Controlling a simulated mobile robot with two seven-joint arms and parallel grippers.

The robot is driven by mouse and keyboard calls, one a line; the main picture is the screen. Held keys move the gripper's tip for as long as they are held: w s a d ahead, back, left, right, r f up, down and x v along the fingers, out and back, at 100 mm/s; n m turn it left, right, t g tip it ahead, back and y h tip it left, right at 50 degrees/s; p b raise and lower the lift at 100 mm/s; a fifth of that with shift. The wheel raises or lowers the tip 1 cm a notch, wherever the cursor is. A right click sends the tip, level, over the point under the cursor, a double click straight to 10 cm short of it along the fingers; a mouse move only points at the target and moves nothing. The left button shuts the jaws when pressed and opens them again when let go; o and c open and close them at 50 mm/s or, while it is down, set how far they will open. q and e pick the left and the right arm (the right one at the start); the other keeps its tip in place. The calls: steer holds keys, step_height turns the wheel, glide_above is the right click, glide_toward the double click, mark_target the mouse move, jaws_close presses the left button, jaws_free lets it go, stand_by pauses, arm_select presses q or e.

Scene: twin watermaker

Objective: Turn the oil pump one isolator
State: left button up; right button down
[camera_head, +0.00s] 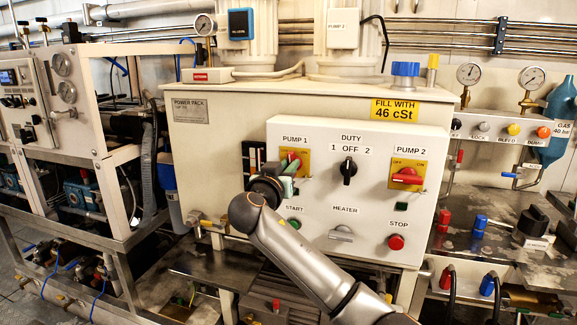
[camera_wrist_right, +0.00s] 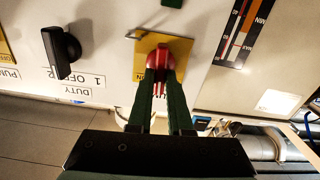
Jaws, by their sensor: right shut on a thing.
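The oil pump one isolator is a red rotary handle (camera_wrist_right: 162,55) on a yellow plate (camera_wrist_right: 144,46), in the right wrist view. In the head view its yellow plate (camera_head: 305,162) shows under the PUMP 1 label, with the handle mostly hidden by my gripper. My right gripper (camera_wrist_right: 162,78) has its two green fingers closed on the red handle, one on each side. In the head view the right gripper (camera_head: 288,180) reaches the panel from below. My left gripper is not in view.
The white control panel (camera_head: 330,215) also carries a black DUTY switch (camera_head: 349,170), a red PUMP 2 isolator (camera_head: 407,176), a grey HEATER switch (camera_head: 341,233) and a red STOP button (camera_head: 396,242). A vertical gauge (camera_wrist_right: 242,38) sits beside the isolator.

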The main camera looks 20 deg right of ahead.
arm_select(q)
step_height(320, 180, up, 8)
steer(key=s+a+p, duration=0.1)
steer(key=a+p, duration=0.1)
steer(key=p, duration=0.7)
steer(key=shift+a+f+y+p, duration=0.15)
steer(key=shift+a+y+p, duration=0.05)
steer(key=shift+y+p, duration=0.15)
arm_select(e)
steer(key=shift+w+a+f+n, duration=0.1)
steer(key=shift+f+n, duration=0.05)
steer(key=shift+n, duration=2.7)
steer(key=shift+w+a+f+n, duration=0.1)
steer(key=shift+f+n, duration=0.05)
steer(key=shift+n, duration=2.65)
steer(key=shift+a+f+n, duration=0.1)
steer(key=shift+f+n, duration=0.05)
steer(key=shift+n, duration=2.7)
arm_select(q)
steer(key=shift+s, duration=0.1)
arm_select(e)
steer(key=shift+f, duration=0.1)
steer(key=c, duration=0.8)
jaws_free()
steer(key=shift+c, duration=0.2)
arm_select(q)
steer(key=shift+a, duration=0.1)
